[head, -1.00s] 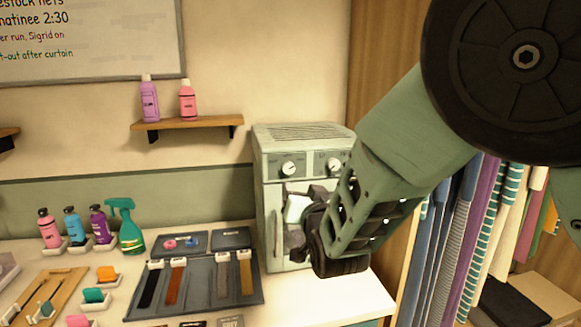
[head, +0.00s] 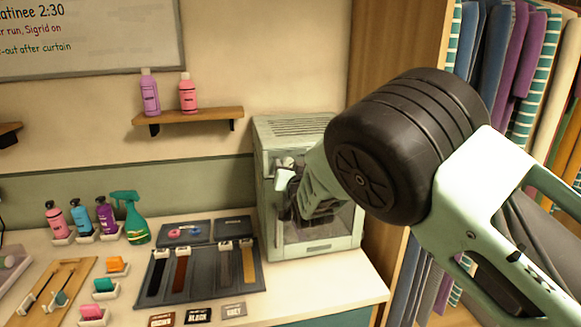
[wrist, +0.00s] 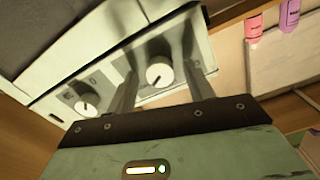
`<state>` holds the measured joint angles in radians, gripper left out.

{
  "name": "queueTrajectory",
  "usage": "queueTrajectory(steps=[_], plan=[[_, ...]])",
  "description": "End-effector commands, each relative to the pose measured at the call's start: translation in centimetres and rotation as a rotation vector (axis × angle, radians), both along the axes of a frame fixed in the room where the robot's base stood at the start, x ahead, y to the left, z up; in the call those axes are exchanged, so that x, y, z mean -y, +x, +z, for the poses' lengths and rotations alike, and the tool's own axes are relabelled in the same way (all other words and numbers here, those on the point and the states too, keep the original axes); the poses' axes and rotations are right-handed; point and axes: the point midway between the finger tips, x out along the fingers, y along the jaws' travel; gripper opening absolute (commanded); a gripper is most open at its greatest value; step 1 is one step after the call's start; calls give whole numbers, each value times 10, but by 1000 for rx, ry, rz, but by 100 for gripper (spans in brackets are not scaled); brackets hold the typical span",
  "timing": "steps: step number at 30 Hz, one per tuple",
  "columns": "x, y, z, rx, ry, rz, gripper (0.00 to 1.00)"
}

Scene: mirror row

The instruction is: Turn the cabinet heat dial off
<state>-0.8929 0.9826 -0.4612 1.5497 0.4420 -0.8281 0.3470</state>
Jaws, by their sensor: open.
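The pale green cabinet (head: 312,238) stands at the right end of the counter. In the wrist view its front panel shows two round white dials with dark pointer marks. One dial (wrist: 160,74) appears between the fingers of my gripper (wrist: 160,70); the other dial (wrist: 87,106) is outside them, to the left. The labels are too small to read, so I cannot tell which is the heat dial. My gripper is open, close to the panel; contact with the dial cannot be told. In the head view my gripper (head: 284,182) and arm hide most of the panel.
A shelf (head: 190,116) with two bottles hangs left of the cabinet. A dark tray (head: 215,278) with several strips lies on the counter, with bottles and small holders further left. Hanging cloths (head: 490,50) are at the right. The counter's front right corner is clear.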

Motion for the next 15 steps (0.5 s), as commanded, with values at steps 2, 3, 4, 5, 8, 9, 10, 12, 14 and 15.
queueTrajectory(steps=[2,3,4,5,8,9,10,12,14,15], plan=[[0,0,0,0,0,0,52],[0,0,0,0,0,0,52],[0,0,0,0,0,0,47],[0,0,0,0,0,0,39],[0,0,0,0,0,0,11],[0,0,0,0,0,0,8],[0,0,0,0,0,0,8],[0,0,0,0,-1,0,8],[0,0,-1,1,-4,-1,8],[0,0,-1,2,-8,-1,8]])
